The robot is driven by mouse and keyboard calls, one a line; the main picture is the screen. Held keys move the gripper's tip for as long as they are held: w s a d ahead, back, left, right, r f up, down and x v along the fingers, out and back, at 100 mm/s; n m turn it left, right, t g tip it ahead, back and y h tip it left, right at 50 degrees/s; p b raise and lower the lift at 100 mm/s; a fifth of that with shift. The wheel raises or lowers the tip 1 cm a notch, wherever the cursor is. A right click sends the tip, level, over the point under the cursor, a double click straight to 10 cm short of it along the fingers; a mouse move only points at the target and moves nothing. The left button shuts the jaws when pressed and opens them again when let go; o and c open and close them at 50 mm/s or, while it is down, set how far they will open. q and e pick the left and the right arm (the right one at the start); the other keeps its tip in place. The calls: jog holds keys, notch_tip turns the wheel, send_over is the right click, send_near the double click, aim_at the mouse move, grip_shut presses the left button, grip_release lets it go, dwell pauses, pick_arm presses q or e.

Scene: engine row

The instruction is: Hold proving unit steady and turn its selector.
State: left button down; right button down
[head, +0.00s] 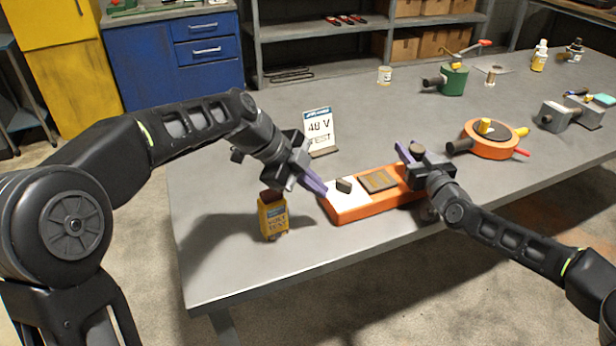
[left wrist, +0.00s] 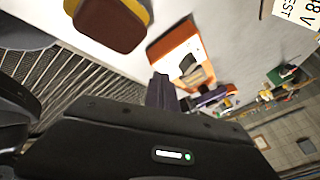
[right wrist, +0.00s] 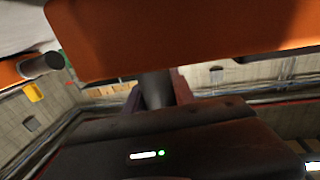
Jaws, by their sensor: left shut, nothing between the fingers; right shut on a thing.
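The proving unit (head: 347,211) is an orange box lying on the grey table, with a white panel, a black selector knob (head: 344,185) and a dark framed plate on top. My left gripper (head: 318,187) is shut and empty, with purple fingertips just left of the knob. The left wrist view shows the unit (left wrist: 172,45) and knob (left wrist: 187,63) beyond the fingers. My right gripper (head: 408,160) is shut at the unit's right end. In the right wrist view, the orange body (right wrist: 180,40) fills the top and a dark cylindrical part (right wrist: 157,88) sits between the fingers.
A yellow volt tester (head: 273,217) stands left of the unit, near my left gripper. A "48 V TEST" sign (head: 318,129) stands behind. A round orange device (head: 492,146) and a green one (head: 453,80) are to the right.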

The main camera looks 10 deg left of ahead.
aim_at(343, 186)
pick_arm(q)
jog(key=x, duration=0.4)
jog(key=w, duration=0.1)
jog(key=w+d, duration=0.1)
jog(key=w, duration=0.1)
jog(key=shift+d+f, duration=0.2)
jog(key=shift+f, duration=0.05)
jog(key=shift+w+d, duration=0.2)
jog(key=shift+w, duration=0.3)
